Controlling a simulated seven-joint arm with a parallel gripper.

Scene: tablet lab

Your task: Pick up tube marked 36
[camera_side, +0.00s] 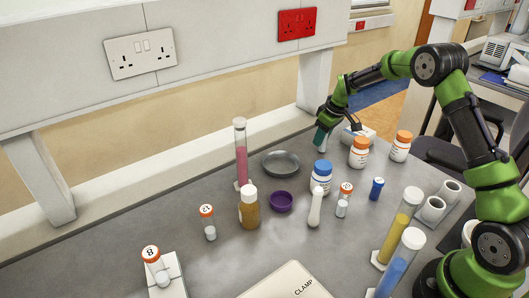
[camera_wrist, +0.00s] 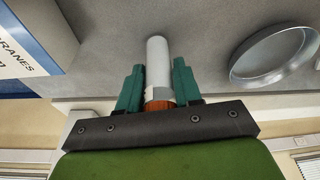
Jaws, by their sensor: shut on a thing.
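My gripper (camera_side: 322,127) is shut on a tube (camera_wrist: 158,62) with a pale body and an orange cap. In the wrist view my gripper (camera_wrist: 157,88) has one green finger on each side of it, near the cap. In the side view the held tube (camera_side: 319,137) shows as a pale end below the fingers. No number shows on it. Other orange-capped tubes stand on the bench: one marked 8 (camera_side: 154,266), one that seems marked 12 (camera_side: 208,222), and one with a mark too small to read (camera_side: 344,200). I cannot read 36 anywhere.
White bottles (camera_side: 359,153), a blue-lidded bottle (camera_side: 321,178) and tall cylinders (camera_side: 241,155) stand around.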

